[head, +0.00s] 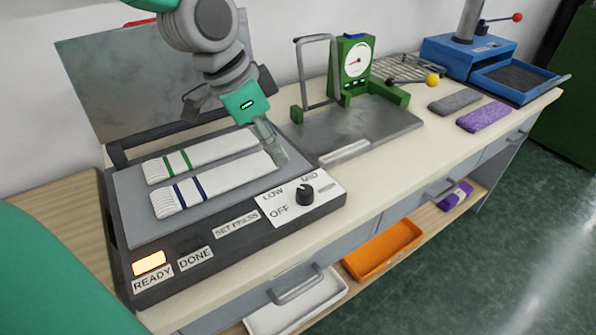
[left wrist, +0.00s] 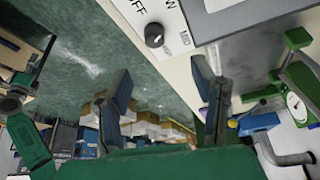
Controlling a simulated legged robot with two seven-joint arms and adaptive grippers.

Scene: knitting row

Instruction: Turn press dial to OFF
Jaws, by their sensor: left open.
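The press (head: 228,235) is a dark, low box with its grey lid raised at the back. Its black dial (head: 305,195) sits on a white plate at the front right corner, with OFF, LOW and MID labels around it. I cannot tell clearly which label the dial's mark faces. The dial also shows in the left wrist view (left wrist: 154,35), beyond the fingertips and apart from them. My left gripper (head: 269,146) is open and empty, above the right end of the knitted pieces, behind and left of the dial. My right gripper is not in view.
Two white knitted strips, green-banded (head: 205,153) and blue-banded (head: 215,185), lie on the press bed. An orange READY lamp (head: 149,263) is lit. A green gauge stand (head: 355,65) stands right of the press. The counter's front edge runs close below the dial.

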